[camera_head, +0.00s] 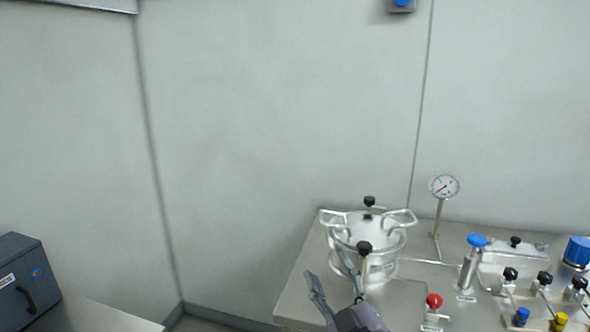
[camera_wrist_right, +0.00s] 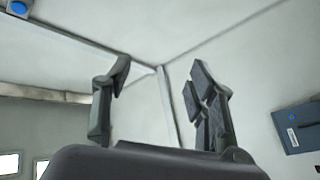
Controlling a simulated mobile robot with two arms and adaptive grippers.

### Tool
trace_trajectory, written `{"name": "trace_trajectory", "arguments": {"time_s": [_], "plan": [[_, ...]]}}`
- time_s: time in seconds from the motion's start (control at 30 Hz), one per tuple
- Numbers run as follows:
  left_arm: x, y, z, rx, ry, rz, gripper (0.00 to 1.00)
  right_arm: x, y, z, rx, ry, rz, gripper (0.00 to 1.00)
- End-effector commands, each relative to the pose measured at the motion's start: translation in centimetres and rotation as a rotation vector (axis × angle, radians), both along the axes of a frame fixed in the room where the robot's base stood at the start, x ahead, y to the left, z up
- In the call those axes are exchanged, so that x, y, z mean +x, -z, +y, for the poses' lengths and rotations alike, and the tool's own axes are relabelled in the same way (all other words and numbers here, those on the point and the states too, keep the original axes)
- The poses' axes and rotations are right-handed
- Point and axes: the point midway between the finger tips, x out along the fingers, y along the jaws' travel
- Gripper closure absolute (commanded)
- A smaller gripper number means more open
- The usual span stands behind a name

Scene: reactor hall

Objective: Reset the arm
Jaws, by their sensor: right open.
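My right gripper (camera_head: 334,284) is at the bottom of the head view, in front of the steel vessel (camera_head: 378,268) on the bench. Its two dark fingers are spread apart with nothing between them. In the right wrist view the fingers of this gripper (camera_wrist_right: 160,95) also stand apart and empty, with bare wall and ceiling behind them. One finger overlaps the vessel's front in the head view; I cannot tell how near it is. My left gripper is in neither view.
The steel bench (camera_head: 300,297) carries a pressure gauge (camera_head: 444,187), a blue-topped valve (camera_head: 476,241), a red knob (camera_head: 433,300) and several black knobs. A dark box (camera_head: 25,278) stands at far left, also in the wrist view (camera_wrist_right: 302,125). The wall between is bare.

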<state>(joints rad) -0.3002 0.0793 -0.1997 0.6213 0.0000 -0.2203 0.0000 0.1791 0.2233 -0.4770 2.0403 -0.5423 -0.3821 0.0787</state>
Motion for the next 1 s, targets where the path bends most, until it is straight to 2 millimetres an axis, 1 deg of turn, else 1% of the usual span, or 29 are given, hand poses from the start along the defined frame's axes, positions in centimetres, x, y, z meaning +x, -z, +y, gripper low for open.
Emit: {"name": "trace_trajectory", "arguments": {"time_s": [0.03,0.07,0.1,0.13,0.17,0.2,0.27,0.3,0.37,0.4,0.47,0.5,0.57,0.6,0.7,0.87,0.9,1.0], "plan": [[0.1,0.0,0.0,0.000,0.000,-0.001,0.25,-0.8,3.3,-2.1,0.053,0.063,0.132,0.48],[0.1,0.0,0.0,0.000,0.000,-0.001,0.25,-1.4,5.1,-3.4,0.079,0.100,0.209,0.48],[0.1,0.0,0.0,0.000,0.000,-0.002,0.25,-2.3,7.7,-4.8,0.110,0.145,0.311,0.48],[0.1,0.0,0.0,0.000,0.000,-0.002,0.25,-3.2,9.5,-5.9,0.132,0.177,0.388,0.48],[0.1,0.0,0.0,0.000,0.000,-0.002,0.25,-4.3,11.3,-6.8,0.150,0.209,0.463,0.48],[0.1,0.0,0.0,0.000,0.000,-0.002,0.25,-5.9,13.7,-8.0,0.173,0.247,0.563,0.48],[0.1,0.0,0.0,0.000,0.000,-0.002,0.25,-8.6,17.1,-9.5,0.203,0.299,0.709,0.48],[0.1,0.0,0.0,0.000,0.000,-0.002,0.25,-10.6,19.0,-10.3,0.218,0.329,0.803,0.48],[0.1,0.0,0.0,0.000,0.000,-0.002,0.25,-13.4,21.4,-11.2,0.234,0.366,0.925,0.48],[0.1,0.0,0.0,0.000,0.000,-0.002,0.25,-15.2,22.7,-11.7,0.242,0.386,0.996,0.48],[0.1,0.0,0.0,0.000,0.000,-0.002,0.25,-17.6,24.2,-12.2,0.251,0.409,1.089,0.48],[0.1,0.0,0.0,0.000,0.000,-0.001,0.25,-19.2,25.0,-12.5,0.255,0.423,1.146,0.48],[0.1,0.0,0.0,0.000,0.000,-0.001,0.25,-21.4,26.0,-12.8,0.260,0.441,1.223,0.48],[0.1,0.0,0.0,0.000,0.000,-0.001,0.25,-22.8,26.6,-13.0,0.263,0.451,1.270,0.48],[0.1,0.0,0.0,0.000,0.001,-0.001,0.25,-26.1,27.7,-13.4,0.265,0.473,1.379,0.48],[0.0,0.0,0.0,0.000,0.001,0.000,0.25,-31.0,28.7,-13.7,0.265,0.498,1.536,0.48],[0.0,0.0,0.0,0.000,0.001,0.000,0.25,-31.7,29.2,-13.7,0.262,0.502,1.564,0.48],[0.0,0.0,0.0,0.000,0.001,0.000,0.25,-30.7,31.8,-13.6,0.257,0.502,1.566,0.48]]}}
